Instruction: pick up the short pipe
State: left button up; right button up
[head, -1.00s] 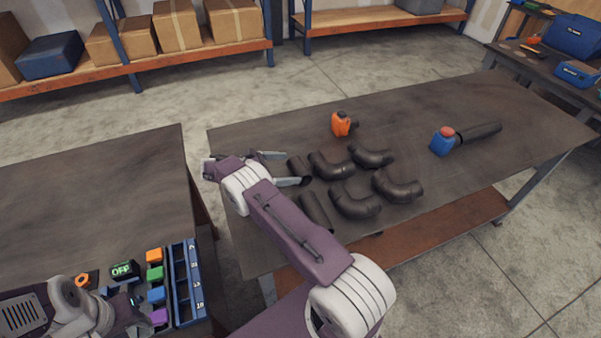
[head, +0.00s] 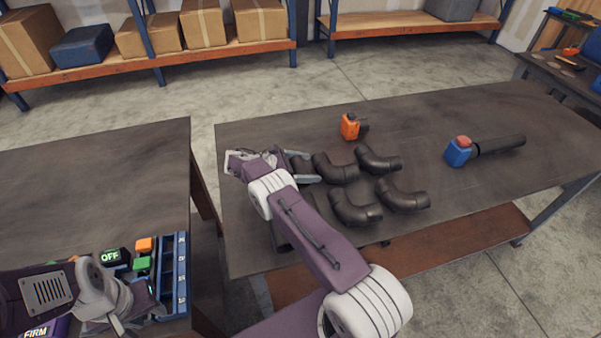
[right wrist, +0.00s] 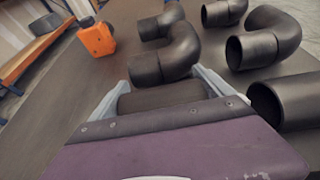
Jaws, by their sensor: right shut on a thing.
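The short dark pipe (right wrist: 160,97) lies crosswise between the two fingers of my right gripper (right wrist: 165,88) in the right wrist view. The fingers are shut on it, one at each end. In the head view my right gripper (head: 302,166) is low over the left part of the table, and the pipe is mostly hidden there. A second short pipe (right wrist: 290,101) lies to the right in the wrist view, and my right arm partly covers it in the head view. My left gripper (head: 122,318) is at the lower left; its fingers are too unclear to judge.
Several dark elbow pipes (head: 356,208) lie just right of my right gripper. An orange container (head: 350,127) stands behind them. A blue container (head: 458,152) and a long dark pipe (head: 502,144) are farther right. A blue bin rack (head: 173,275) is on the left table.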

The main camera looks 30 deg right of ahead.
jog(key=shift+s+d, duration=0.15)
jog(key=shift+d, duration=0.2)
jog(key=shift+c, duration=0.3)
jog(key=shift+a+r, duration=0.1)
jog(key=shift+r, duration=0.15)
pick_arm(q)
jog(key=shift+d+f+b, duration=0.15)
jog(key=shift+f+b, duration=0.05)
jog(key=shift+b, duration=0.1)
pick_arm(e)
jog(key=r, duration=0.4)
jog(key=shift+d, duration=0.4)
pick_arm(q)
jog(key=shift+f+b, duration=0.55)
pick_arm(e)
jog(key=w+d+r, duration=0.1)
jog(key=d+r, duration=0.5)
jog(key=d, duration=0.5)
jog(key=shift+w+r, duration=0.2)
jog(key=shift+r, duration=0.05)
